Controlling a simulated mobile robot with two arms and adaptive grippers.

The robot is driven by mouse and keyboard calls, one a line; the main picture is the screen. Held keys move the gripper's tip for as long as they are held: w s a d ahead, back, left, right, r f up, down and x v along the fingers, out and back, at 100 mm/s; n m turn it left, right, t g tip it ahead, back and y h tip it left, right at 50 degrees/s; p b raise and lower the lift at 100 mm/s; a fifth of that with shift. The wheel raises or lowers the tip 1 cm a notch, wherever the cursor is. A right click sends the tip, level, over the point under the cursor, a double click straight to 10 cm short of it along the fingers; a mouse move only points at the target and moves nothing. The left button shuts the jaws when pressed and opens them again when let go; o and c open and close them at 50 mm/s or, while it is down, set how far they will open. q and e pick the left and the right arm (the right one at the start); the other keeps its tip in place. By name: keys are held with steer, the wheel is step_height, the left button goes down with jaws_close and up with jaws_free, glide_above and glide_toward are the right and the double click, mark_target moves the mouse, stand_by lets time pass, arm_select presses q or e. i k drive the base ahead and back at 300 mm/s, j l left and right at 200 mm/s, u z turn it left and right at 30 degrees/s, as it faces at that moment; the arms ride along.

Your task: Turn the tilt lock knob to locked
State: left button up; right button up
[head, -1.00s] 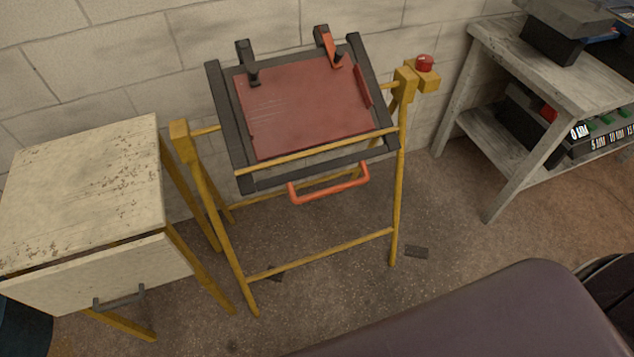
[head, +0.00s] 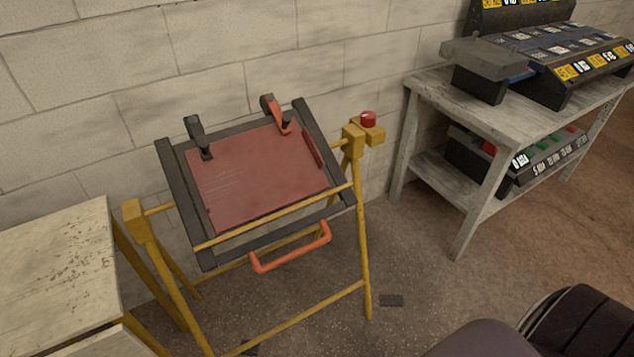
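The tilt lock knob (head: 368,118) is a small red knob with a pale mark on top. It sits on a yellow block at the right end of the yellow stand (head: 362,240). I cannot tell its setting from the mark. The stand carries a dark tilting frame (head: 176,190) with a red panel (head: 258,178) in it. An orange handle (head: 290,252) is on the frame's lower edge. A black clamp (head: 198,138) and an orange clamp (head: 277,115) sit on its upper edge.
A pale worn cabinet (head: 60,270) stands close at the stand's left. A grey two-level bench (head: 480,125) with dark bins and boxes is on the right. A block wall is behind.

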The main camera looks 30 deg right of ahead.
mark_target(367, 119)
steer(key=i+l+u, duration=0.15)
steer(key=l, duration=0.5)
steer(key=i+l+u, duration=0.15)
steer(key=l, duration=0.5)
steer(key=l+u, duration=0.15)
steer(key=l, duration=0.5)
